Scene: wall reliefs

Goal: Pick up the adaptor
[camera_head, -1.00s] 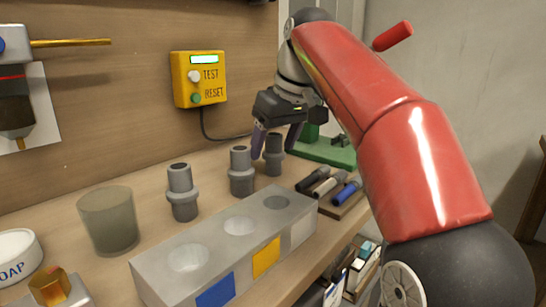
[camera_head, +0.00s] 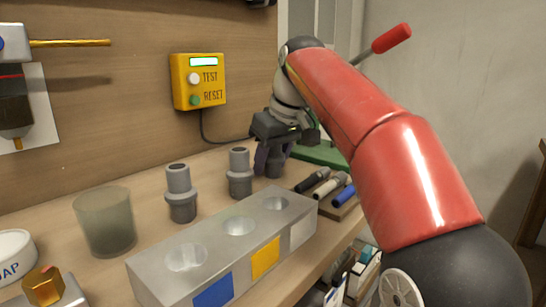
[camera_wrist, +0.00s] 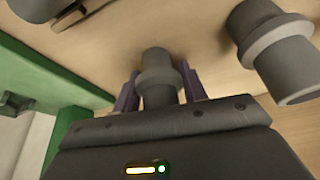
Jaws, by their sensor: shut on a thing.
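Three grey stepped adaptors stand on the wooden worktop: one on the left (camera_head: 181,194), one in the middle (camera_head: 240,174), and one farthest right (camera_head: 277,164), partly hidden by my gripper. My gripper (camera_head: 268,160) is shut on the farthest right adaptor. In the wrist view, this adaptor (camera_wrist: 158,80) is upright between the two purple fingers (camera_wrist: 158,95). Another adaptor (camera_wrist: 275,50) stands apart from the fingers at the right of that view. The held adaptor's base looks to be at the worktop; I cannot tell whether it touches.
A grey block with three round holes (camera_head: 215,245) lies in front of the adaptors. A cup (camera_head: 106,222) stands at left. Marker pens (camera_head: 328,187) lie in a holder near my gripper. A green object (camera_head: 322,155) is behind it.

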